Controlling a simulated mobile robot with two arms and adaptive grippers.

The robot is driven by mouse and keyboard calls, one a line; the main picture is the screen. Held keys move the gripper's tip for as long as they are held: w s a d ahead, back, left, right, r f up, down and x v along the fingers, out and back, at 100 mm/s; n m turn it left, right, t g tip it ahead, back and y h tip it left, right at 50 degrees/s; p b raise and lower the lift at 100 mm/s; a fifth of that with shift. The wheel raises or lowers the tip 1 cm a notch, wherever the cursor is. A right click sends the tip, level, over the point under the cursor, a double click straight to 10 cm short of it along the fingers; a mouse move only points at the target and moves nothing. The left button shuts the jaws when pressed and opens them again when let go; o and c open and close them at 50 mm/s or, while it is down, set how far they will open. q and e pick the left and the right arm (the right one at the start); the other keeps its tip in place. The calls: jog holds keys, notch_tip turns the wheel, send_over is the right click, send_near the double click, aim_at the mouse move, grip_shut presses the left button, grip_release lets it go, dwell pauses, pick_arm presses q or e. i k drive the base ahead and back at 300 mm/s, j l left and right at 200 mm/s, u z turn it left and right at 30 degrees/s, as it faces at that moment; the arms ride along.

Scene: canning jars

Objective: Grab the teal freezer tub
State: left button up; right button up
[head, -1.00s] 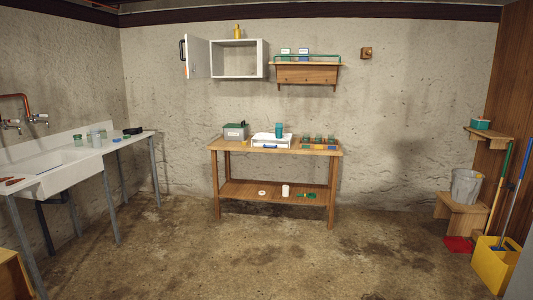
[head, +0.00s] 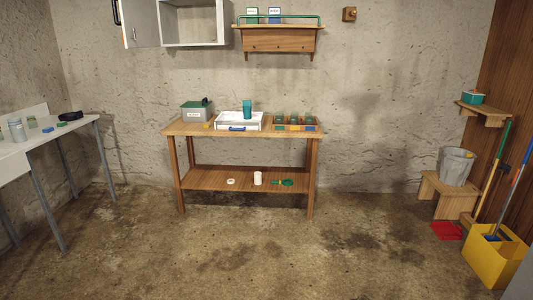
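Two teal things could be the freezer tub, and I cannot tell for sure which it is. A low teal tub (head: 473,98) sits on the small wooden corner shelf (head: 484,112) at the right wall. A tall teal container (head: 247,109) stands upright at the white drawer unit (head: 225,120) on the wooden workbench (head: 190,129). Neither of my grippers is in the head view.
A grey lidded box (head: 196,114) and several green-topped jars (head: 295,121) stand on the workbench. A grey bucket (head: 456,167) on a wooden stool (head: 438,187), a red dustpan (head: 447,231) and a yellow bin (head: 490,263) stand below the corner shelf. The middle floor is clear.

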aim_at(247, 107)
jog(key=i, duration=3.6)
jog(key=i+j+z, duration=0.1)
jog(key=i+z, duration=0.15)
jog(key=i, duration=0.3)
jog(key=i+j+z, duration=0.3)
jog(key=i, duration=0.3)
jog(key=l, duration=0.1)
